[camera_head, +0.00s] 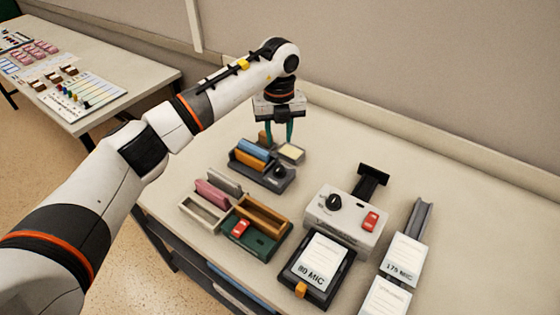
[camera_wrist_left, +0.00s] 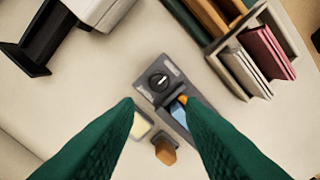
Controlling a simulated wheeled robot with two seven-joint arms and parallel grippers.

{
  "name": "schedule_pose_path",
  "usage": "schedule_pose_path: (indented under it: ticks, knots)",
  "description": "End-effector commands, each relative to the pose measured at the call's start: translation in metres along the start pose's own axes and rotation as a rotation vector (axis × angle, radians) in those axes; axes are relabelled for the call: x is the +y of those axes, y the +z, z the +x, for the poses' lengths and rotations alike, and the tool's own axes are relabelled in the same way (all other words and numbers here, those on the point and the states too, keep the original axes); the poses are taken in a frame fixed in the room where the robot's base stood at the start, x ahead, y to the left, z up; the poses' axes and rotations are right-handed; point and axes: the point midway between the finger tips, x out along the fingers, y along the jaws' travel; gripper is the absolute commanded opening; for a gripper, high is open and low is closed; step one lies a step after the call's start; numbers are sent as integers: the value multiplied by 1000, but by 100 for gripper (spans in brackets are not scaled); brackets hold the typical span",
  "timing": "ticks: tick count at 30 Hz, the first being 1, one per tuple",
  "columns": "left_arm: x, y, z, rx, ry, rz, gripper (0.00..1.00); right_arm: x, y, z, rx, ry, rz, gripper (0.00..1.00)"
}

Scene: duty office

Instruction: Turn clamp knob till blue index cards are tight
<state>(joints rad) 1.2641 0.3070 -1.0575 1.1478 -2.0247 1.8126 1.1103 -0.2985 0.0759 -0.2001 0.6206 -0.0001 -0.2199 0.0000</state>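The dark grey clamp (camera_head: 262,180) stands on the table in the middle of the head view. Blue index cards (camera_head: 254,149) stand in it, with an orange piece (camera_head: 247,160) in front. Its round black knob (camera_head: 280,171) is at the right end. In the left wrist view the knob (camera_wrist_left: 158,81) has a pale line across it, and the blue cards (camera_wrist_left: 179,106) are partly hidden by a finger. My left gripper (camera_head: 275,139) points down behind the clamp, its green fingers apart and empty. The left wrist view shows the knob beyond the fingertips (camera_wrist_left: 159,101). My right gripper is not in view.
A small tray with a pale yellow pad (camera_head: 291,151) and a brown-orange block (camera_wrist_left: 165,151) lie close to the clamp. A wooden box (camera_head: 264,216) and a grey device with a black knob (camera_head: 346,217) stand nearer. The table's right back is clear.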

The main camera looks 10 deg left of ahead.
Motion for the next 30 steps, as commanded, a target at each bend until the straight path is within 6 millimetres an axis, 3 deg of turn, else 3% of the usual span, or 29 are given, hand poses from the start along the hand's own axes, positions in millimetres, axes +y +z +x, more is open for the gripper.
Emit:
schedule_pose_path:
  ticks: [15,21,30]
  knots:
    - [2,2,94,-6,3,4,36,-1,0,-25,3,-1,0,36]
    - [1,2,108,-3,3,5,36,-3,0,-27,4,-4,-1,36]
    - [2,2,109,-2,5,5,33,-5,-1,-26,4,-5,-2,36]
